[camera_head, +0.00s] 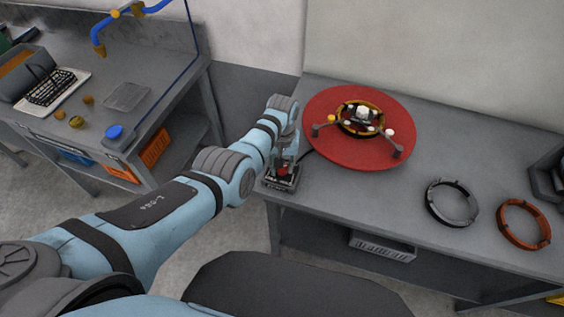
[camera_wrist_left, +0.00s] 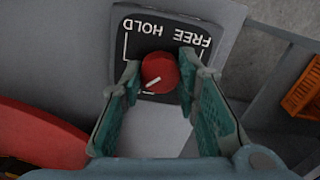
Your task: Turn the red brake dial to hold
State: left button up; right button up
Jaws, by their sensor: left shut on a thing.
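The red brake dial (camera_wrist_left: 158,70) sits on a dark panel (camera_wrist_left: 133,22) with white lettering HOLD at the left and FREE at the right, upside down in the left wrist view. A short white mark on the dial slants to the lower left, away from both words. My left gripper (camera_wrist_left: 162,73) is shut on the dial, one finger on each side. In the head view the left gripper (camera_head: 284,160) points down over the dial (camera_head: 283,171) at the table's left front corner. My right gripper is out of view.
A red round platform (camera_head: 325,100) with a brass-coloured ring fixture (camera_head: 347,112) stands right of the dial. A grey ring (camera_head: 431,205) and a copper ring (camera_head: 503,220) lie further right on the grey table (camera_head: 470,165). Another workbench (camera_head: 170,85) stands at the left, beyond a gap.

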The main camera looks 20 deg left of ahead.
pick_arm(q)
jog(key=m, duration=0.4)
jog(key=shift+w+m, duration=0.1)
jog(key=shift+m, duration=2.5)
jog(key=shift+r, duration=0.1)
jog(key=o, duration=1.2)
jog(key=shift+c, duration=0.2)
notch_tip(320, 180, up, 12)
